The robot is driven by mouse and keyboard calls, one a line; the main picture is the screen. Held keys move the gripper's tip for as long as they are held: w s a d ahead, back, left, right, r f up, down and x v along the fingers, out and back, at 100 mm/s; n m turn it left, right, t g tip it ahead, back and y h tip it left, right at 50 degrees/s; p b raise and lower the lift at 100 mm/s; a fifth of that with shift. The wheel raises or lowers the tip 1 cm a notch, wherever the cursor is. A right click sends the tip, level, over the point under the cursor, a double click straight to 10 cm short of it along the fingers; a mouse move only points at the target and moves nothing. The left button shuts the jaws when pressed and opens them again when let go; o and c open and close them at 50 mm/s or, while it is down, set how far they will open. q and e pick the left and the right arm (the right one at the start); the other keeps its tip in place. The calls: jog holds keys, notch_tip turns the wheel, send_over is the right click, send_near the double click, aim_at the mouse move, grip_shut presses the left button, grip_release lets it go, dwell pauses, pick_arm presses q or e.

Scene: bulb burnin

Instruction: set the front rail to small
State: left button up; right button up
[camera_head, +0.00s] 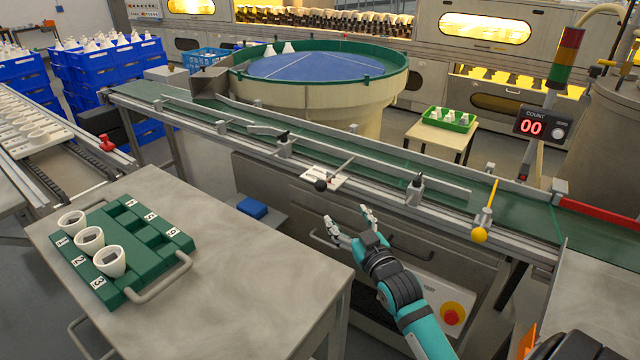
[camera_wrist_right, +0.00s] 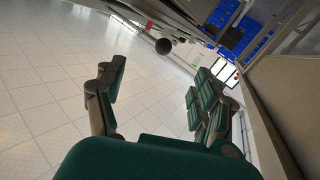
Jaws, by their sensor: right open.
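A lever with a black ball knob (camera_head: 320,185) sits at a small white marked plate (camera_head: 345,180) on the near side of the green conveyor (camera_head: 390,160). The plate's markings are too small to read. Grey metal guide rails (camera_head: 440,183) run along the belt; which one the lever moves I cannot tell. My right gripper (camera_head: 348,222) is open and empty, below and slightly right of the knob, apart from it. In the right wrist view the dark ball (camera_wrist_right: 163,46) shows beyond and between the spread fingers (camera_wrist_right: 158,98). My left gripper is not in view.
A yellow-knobbed lever (camera_head: 480,235) stands further right on the conveyor's near edge. A red button (camera_head: 452,313) is on the cabinet below. A steel table (camera_head: 230,290) at front left bears a green rack (camera_head: 125,297) with white cups. A counter (camera_head: 532,127) reads 00.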

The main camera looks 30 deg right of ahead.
jog(key=b, duration=0.2)
send_near(331, 177)
jog(key=w, duration=0.2)
jog(key=w+a, duration=0.1)
jog(key=w, duration=0.2)
jog(key=w+a, duration=0.1)
jog(key=w, duration=0.1)
jog(key=shift+w+f, duration=0.2)
jog(key=shift+f, duration=0.15)
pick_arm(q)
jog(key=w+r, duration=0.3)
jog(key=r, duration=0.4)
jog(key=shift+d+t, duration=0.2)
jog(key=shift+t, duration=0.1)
pick_arm(e)
jog(key=shift+w+d+r, duration=0.1)
jog(key=shift+w+d, duration=0.05)
jog(key=shift+w, duration=0.25)
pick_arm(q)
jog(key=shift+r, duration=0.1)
